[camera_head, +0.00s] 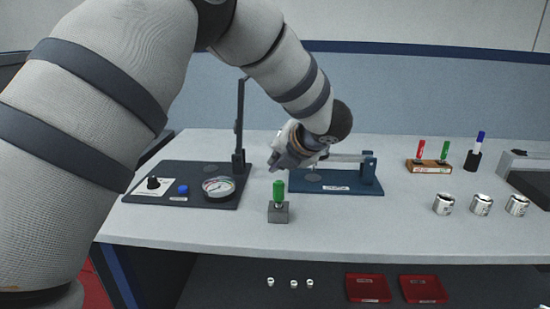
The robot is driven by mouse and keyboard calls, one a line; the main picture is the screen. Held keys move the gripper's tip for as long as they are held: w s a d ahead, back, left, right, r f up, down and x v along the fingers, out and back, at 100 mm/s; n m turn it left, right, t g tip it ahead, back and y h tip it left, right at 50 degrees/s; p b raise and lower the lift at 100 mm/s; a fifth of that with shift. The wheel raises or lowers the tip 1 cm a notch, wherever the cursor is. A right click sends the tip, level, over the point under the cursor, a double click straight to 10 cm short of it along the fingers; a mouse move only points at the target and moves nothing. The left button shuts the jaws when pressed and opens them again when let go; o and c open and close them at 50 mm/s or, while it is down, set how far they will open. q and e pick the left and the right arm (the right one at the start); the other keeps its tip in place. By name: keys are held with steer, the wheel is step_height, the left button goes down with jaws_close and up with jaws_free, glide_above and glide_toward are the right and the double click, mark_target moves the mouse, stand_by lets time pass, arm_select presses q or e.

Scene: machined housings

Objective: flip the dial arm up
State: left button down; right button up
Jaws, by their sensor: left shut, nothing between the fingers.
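A dark panel (160,174) at left carries a round dial gauge (218,187), a black knob and a blue button. A dark upright arm (240,125) rises from a hinge block at the panel's back right corner, and its top is near my forearm. A blue base (345,188) to the right has a light horizontal arm (345,158) joined to a blue block (369,168). My left gripper (277,163) is shut and empty, between the dark panel and the blue base, partly in front of the light arm. My right gripper is not in view.
A green-topped peg in a grey block (278,211) stands just below my left gripper. Red and green pens sit in a wooden holder (428,166), a blue pen in a black holder (473,160). Three metal cylinders (481,204) stand at right. The front centre-right of the table is clear.

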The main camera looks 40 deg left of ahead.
arm_select(q)
steer(key=x, duration=0.8)
steer(key=shift+f+b, duration=0.25)
steer(key=shift+b, duration=0.15)
steer(key=w+r, duration=0.1)
steer(key=w+d+r, duration=0.1)
steer(key=r, duration=0.1)
steer(key=shift+r, duration=0.15)
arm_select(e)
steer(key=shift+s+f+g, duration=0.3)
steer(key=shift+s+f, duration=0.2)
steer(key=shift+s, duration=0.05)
